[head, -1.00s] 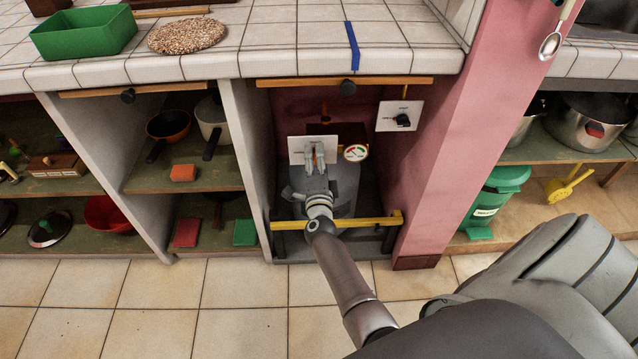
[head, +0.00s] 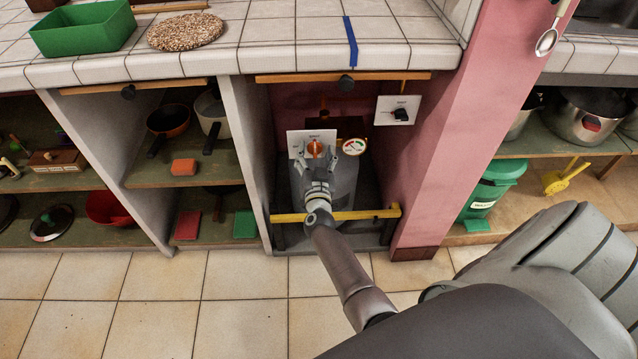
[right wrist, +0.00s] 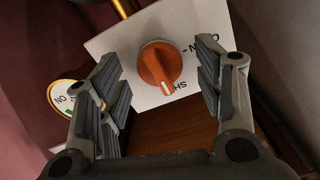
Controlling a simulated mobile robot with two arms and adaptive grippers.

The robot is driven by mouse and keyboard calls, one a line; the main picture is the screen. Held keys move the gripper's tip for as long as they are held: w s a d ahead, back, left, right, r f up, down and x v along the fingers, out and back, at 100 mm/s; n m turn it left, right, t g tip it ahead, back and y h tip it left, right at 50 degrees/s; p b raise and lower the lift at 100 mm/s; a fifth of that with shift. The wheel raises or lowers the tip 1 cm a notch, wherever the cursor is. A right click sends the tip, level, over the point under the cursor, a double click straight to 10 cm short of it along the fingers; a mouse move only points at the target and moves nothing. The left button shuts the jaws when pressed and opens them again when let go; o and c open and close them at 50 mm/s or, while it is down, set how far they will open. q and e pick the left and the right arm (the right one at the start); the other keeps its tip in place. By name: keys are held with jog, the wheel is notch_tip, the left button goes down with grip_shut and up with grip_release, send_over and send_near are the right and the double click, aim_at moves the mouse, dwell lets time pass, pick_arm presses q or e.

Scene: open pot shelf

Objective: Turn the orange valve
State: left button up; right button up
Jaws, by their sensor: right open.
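The orange valve (head: 315,147) is a round knob with a raised grip bar, mounted on a white plate (head: 297,146) in the recess under the counter. In the right wrist view the orange valve (right wrist: 160,65) shows whole, with a white mark on its bar pointing toward the partly hidden letters "SH"; an "OPEN" label is partly visible. My right gripper (head: 322,163) is open in front of the valve. In the right wrist view its fingers (right wrist: 165,80) stand apart on either side of the knob, with no contact visible. My left gripper is not in view.
A round gauge (head: 354,147) is right of the plate. A black switch (head: 401,114) sits on another white plate on the pink wall. A yellow rail (head: 370,213) crosses the recess front, under my right arm. Side walls bound the recess closely.

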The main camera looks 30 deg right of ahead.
jog(key=n, duration=0.3)
jog(key=s+a+f+n+g+y+p, duration=0.1)
jog(key=s+a+f+n+y+p, duration=0.15)
jog(key=s+a+p, duration=0.45)
jog(key=s+a+f+n+g+y+p, duration=0.1)
jog(key=s+a+f+n+y+p, duration=0.1)
jog(key=s+a+y+p, duration=0.35)
jog(key=s+a+f+n+g+y+p, duration=0.1)
jog(key=s+a+f+g+p, duration=0.1)
jog(key=s+p, duration=0.3)
jog(key=s+a+f+n+g+p, duration=0.1)
jog(key=s+a+f+g+p, duration=0.2)
jog(key=s, duration=0.8)
jog(key=f+p, duration=0.1)
jog(key=p, duration=0.1)
jog(key=shift+a+f+y+p, duration=0.2)
jog(key=shift+a+y+p, duration=0.15)
jog(key=shift+a+y, duration=0.05)
jog(key=shift+n, duration=0.25)
